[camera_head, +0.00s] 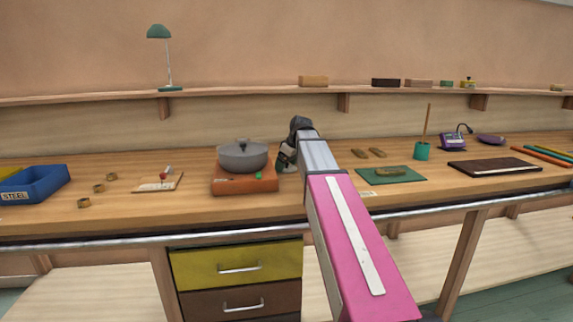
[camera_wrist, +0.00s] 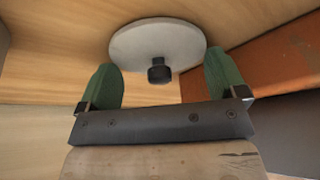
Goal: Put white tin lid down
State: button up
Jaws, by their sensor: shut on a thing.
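The white tin lid (camera_wrist: 135,43) is a round pale disc with a black knob (camera_wrist: 159,72), seen in the wrist view. My gripper (camera_wrist: 164,78) has its two green fingers on either side of the lid and is shut on it. Wood surface shows around the lid; whether the lid touches it I cannot tell. In the head view my gripper (camera_head: 284,160) is over the workbench, just right of the orange hotplate (camera_head: 245,186). The lid cannot be made out there.
A grey lidded pot (camera_head: 243,158) stands on the hotplate, close to my gripper. A green mat (camera_head: 405,176) and a dark flat board (camera_head: 495,167) lie to the right. A blue bin (camera_head: 38,185) is at far left. Bare bench (camera_head: 208,170) shows left of the hotplate.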

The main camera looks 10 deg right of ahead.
jog(key=shift+f, duration=0.3)
jog(key=shift+s+f, duration=0.1)
jog(key=o, duration=0.6)
jog(key=shift+s+f, duration=0.1)
jog(key=shift+f, duration=0.05)
jog(key=shift+d+r, duration=0.1)
jog(key=shift+r, duration=0.55)
jog(key=v, duration=1.1)
jog(key=shift+r, duration=0.4)
